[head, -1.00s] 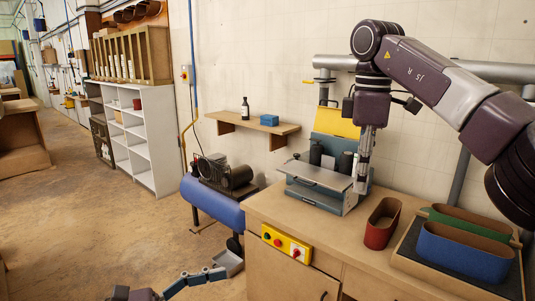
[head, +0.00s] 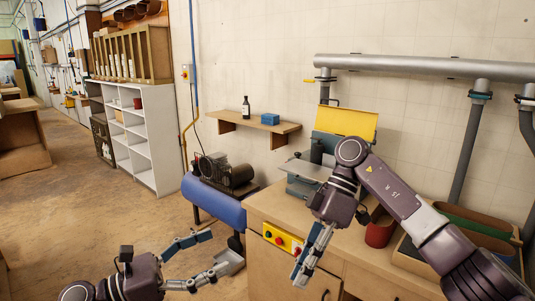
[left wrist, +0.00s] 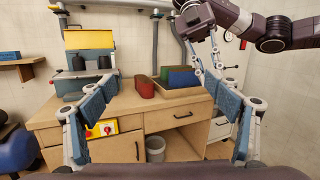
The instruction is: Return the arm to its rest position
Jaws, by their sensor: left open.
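My left gripper (head: 208,254) is at the bottom left of the head view, its two blue-padded fingers spread apart with nothing between them. In the left wrist view its fingers (left wrist: 164,112) frame the workbench front and are open. My right arm reaches in from the right of the head view. Its gripper (head: 312,256) points down in front of the bench's front edge, partly covering the bench machine (head: 305,174). It also shows at the top right of the left wrist view (left wrist: 207,68). Its fingers look close together, but whether they are shut is unclear.
The wooden workbench (head: 270,208) carries a red container (head: 380,232) and a tray with green (head: 470,217) and blue (left wrist: 184,80) containers. A yellow-red button box (head: 282,240) is on its front. A blue compressor (head: 213,205) stands left. The floor is clear at left.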

